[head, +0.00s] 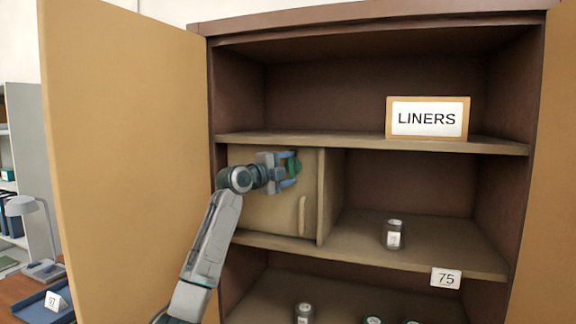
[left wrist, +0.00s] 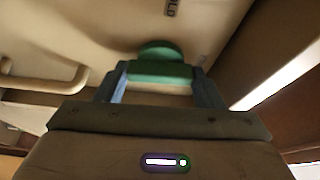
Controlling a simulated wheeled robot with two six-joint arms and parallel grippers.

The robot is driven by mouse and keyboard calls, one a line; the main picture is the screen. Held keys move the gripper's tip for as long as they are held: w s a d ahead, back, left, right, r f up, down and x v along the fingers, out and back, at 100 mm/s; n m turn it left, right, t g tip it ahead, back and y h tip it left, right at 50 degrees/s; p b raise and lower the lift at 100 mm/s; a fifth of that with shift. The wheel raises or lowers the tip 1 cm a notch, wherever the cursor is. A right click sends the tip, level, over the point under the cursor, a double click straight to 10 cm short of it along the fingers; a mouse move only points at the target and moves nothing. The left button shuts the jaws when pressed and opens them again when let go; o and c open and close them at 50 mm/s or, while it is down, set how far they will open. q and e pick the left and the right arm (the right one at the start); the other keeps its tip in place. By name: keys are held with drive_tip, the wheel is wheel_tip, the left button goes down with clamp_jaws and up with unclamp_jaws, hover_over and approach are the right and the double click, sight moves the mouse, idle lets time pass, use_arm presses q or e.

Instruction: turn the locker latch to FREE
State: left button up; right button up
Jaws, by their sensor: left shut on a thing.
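The locker (head: 275,212) is a small tan door in the left part of the middle shelf, and it looks shut. A green latch knob (head: 293,166) sits on its upper part. My left gripper (head: 287,169) reaches it from the left and is shut on the knob. In the left wrist view the green latch (left wrist: 160,68) lies between the two blue-grey fingers. A partly hidden label ending in "LD" (left wrist: 172,8) is on the door beyond it. Which way the latch points is hard to tell. My right gripper is not in view.
A curved handle (head: 302,216) is on the locker door's lower right. A jar (head: 393,235) stands on the shelf to its right, above a "75" tag (head: 446,278). A "LINERS" sign (head: 427,119) stands on the upper shelf. The open cabinet door (head: 125,150) is at left, near my arm.

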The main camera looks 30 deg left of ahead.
use_arm(q)
drive_tip(key=shift+m, duration=0.4)
drive_tip(key=o, duration=1)
drive_tip(key=shift+s, duration=0.1)
drive_tip(key=s+b, duration=0.1)
drive_tip(key=s, duration=0.2)
drive_tip(key=s+a+b, duration=0.1)
drive_tip(key=s+b, duration=0.1)
drive_tip(key=s, duration=0.2)
drive_tip(key=s+b, duration=0.1)
drive_tip(key=s, duration=0.2)
drive_tip(key=shift+s+a+b, duration=0.2)
drive_tip(key=shift+a+b, duration=0.1)
